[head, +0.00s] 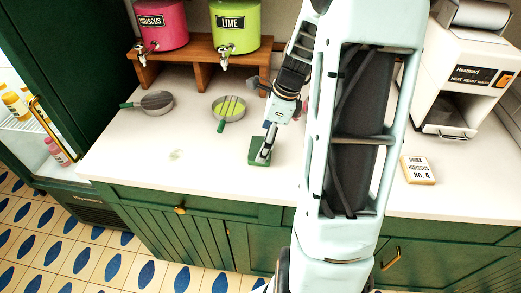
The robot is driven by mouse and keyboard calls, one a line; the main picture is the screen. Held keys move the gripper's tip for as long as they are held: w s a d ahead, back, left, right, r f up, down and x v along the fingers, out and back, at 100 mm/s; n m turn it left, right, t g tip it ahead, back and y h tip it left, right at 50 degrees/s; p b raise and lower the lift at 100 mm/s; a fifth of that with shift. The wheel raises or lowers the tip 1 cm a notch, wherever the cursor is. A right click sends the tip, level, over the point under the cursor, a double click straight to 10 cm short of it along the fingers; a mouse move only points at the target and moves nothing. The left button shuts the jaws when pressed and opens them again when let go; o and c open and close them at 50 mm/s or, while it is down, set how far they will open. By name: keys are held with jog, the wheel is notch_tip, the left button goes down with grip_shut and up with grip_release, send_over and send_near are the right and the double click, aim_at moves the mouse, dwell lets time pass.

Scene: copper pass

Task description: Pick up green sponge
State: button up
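The green sponge (255,158) lies flat on the white counter, left of my arm and near the front edge. My gripper (266,148) points down at the sponge, and its fingertips overlap the sponge's top in the head view. Part of the sponge is hidden behind the fingers. I cannot tell whether the fingers are spread, closed, or touching the sponge.
Two small strainers or pans, one dark (157,101) and one lime (229,108), lie behind left. Hibiscus (160,25) and lime (236,27) dispensers stand on a wooden stand (203,73). A labelled block (418,170) and a Heatmart machine (462,85) are right. Counter (125,150) left is mostly clear.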

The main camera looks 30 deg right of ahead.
jog(key=shift+x, duration=1.3)
jog(key=c, duration=0.9)
jog(key=shift+o, duration=0.2)
jog(key=shift+r, duration=0.15)
jog(key=shift+r+p, duration=0.85)
jog(key=shift+p, duration=0.05)
jog(key=s+a+r+p, duration=0.7)
jog(key=s+a+r, duration=0.1)
jog(key=a+r, duration=0.3)
jog(key=shift+s, duration=0.25)
